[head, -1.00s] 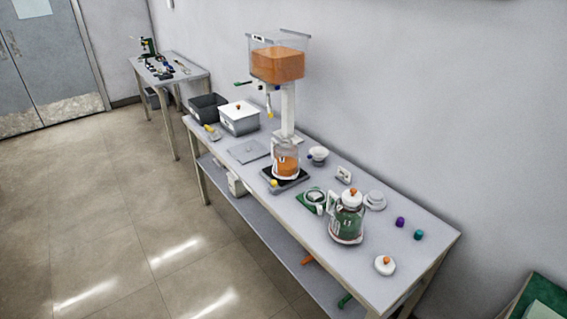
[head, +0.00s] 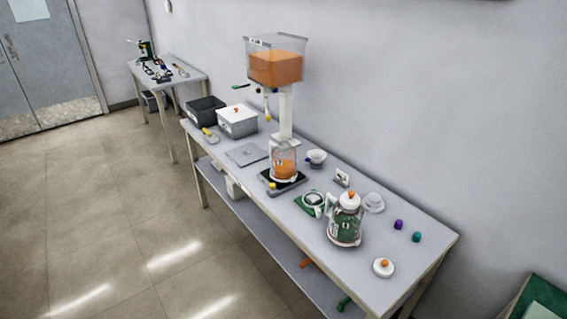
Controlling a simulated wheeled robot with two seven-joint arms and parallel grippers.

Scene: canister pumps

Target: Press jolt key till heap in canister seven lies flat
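A clear canister (head: 284,168) with orange contents stands upright on a dark base (head: 297,180) under a hopper. The surface of its contents is too small to tell as heaped or flat, and its mark cannot be read. A small yellow knob or key (head: 271,186) sits at the front corner of the dark base; I cannot tell whether it is the jolt key. A second canister (head: 345,224) holds dark green contents and has a white lid with an orange knob; its mark is unclear. Neither of my grippers shows in the head view.
A hopper (head: 276,68) of orange material stands on a white post. The long table (head: 408,262) also holds a grey bin (head: 205,111), a lidded white box (head: 237,122), a round lid (head: 383,268) and purple and teal caps. Open floor lies left.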

